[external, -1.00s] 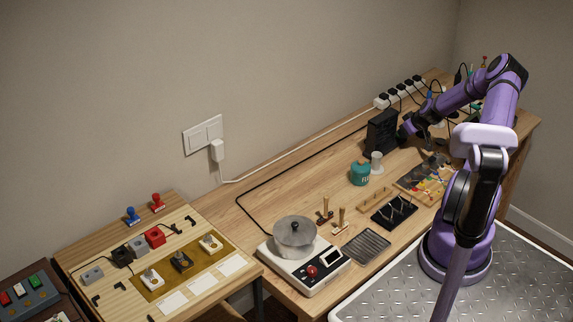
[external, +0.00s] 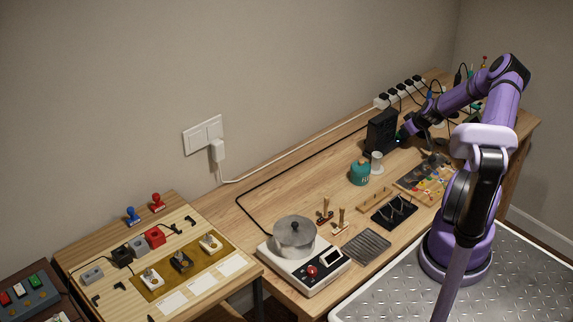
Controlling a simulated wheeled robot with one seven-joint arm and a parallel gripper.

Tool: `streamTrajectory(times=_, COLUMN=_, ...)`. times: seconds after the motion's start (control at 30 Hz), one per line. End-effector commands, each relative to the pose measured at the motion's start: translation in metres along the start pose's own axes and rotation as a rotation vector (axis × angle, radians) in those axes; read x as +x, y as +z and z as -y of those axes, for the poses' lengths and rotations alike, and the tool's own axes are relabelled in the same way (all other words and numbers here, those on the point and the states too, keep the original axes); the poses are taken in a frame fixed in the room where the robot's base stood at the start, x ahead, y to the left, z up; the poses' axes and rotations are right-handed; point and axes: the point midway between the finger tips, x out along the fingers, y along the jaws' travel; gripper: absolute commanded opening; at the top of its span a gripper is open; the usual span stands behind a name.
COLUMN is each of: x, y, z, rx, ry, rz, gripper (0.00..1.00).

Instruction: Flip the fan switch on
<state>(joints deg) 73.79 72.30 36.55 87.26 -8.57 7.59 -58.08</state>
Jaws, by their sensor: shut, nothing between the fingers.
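The fan looks to be the black upright box (external: 381,131) on the long wooden bench, towards the back. Its switch is too small or hidden to make out. My gripper (external: 403,137) is just right of the fan's lower right side, small and dark at the end of the purple arm. It appears shut and empty. I cannot tell whether it touches the fan. A small teal spot shows between the gripper and the fan.
A teal pot (external: 360,173) and a white spool (external: 376,162) stand in front of the fan. A power strip (external: 399,92) with several plugs lies behind it. A parts tray (external: 428,178) lies front right. A heater with a pot (external: 296,237) stands at the near end.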

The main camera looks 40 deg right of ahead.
Motion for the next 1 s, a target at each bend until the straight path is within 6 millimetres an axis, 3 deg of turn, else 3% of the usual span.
streamTrajectory(times=0.53, x=-0.012, y=-0.007, z=-0.001, rx=0.0, ry=0.002, rz=-0.001, gripper=0.0)
streamTrajectory(times=0.73, x=-0.043, y=-0.022, z=-0.001, rx=-0.001, ry=0.003, rz=-0.001, gripper=0.0)
streamTrajectory(times=1.0, x=-0.097, y=-0.004, z=-0.001, rx=0.002, ry=0.001, rz=0.0, gripper=0.0)
